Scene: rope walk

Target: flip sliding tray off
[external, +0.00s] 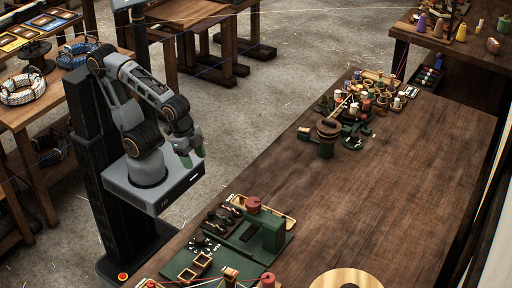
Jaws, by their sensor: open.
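My gripper (192,156) hangs at the end of my folded arm, over my own grey base box, with its green-tipped fingers apart and nothing visible between them. A green machine (266,233) with dark levers and a red knob stands at the front left of the table, right of and below my gripper in the picture. A pale, shallow wooden tray (288,221) shows behind it, partly hidden. I cannot tell whether this is the sliding tray or how any switch is set.
The brown table (400,190) is mostly bare in the middle. A green device with a round wooden top (328,129) and a cluster of spools (375,100) stand at its far end. A round pale disc (346,279) lies at the front. Rope coils (22,88) sit on a left table.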

